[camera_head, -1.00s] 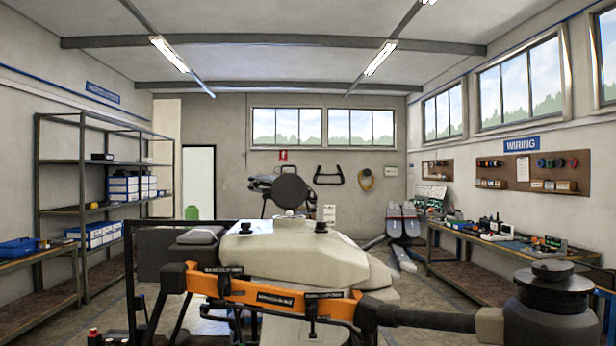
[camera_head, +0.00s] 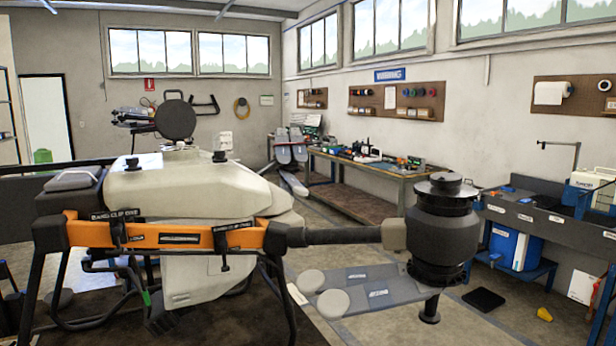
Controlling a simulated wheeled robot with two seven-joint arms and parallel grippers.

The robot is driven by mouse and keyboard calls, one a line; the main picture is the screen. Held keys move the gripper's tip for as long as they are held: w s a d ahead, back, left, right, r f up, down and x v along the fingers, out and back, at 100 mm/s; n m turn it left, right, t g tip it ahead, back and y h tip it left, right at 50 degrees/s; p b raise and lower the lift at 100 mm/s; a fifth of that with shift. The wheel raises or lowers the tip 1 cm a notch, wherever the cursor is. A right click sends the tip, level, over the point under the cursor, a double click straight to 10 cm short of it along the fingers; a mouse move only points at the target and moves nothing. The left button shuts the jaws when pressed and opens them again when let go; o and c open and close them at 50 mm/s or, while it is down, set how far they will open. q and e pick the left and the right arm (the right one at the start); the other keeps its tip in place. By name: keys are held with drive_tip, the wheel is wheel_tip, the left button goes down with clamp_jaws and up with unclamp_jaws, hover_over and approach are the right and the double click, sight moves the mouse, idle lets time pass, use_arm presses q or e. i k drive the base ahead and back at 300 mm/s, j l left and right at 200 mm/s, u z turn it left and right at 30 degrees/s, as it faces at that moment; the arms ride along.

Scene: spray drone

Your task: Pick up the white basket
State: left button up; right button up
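I cannot make out a white basket for sure. A white box-like item (camera_head: 594,184) stands on the dark bench at the right edge of the head view, partly cut off, and I cannot tell whether it is a basket. Neither of my grippers shows in the head view.
A large spray drone (camera_head: 190,200) with an orange frame fills the left and middle foreground. Its arm ends in a black motor pod (camera_head: 440,235). A dark bench (camera_head: 525,215) is at right, with a blue container (camera_head: 515,247) below. A black pad (camera_head: 483,300) lies on the floor.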

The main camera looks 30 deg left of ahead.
sight(180, 144)
drive_tip(key=k+j, duration=0.2)
drive_tip(key=j, duration=0.5)
drive_tip(key=k+j, duration=0.2)
drive_tip(key=j, duration=0.45)
drive_tip(key=k+j, duration=0.2)
drive_tip(key=j, duration=0.5)
drive_tip(key=k+j, duration=0.2)
drive_tip(key=j, duration=0.45)
drive_tip(key=k+j, duration=0.2)
drive_tip(key=j, duration=0.5)
drive_tip(key=k+j, duration=0.2)
drive_tip(key=j, duration=0.45)
drive_tip(key=k+j, duration=0.2)
drive_tip(key=j, duration=0.5)
drive_tip(key=k+j, duration=0.2)
drive_tip(key=j, duration=0.45)
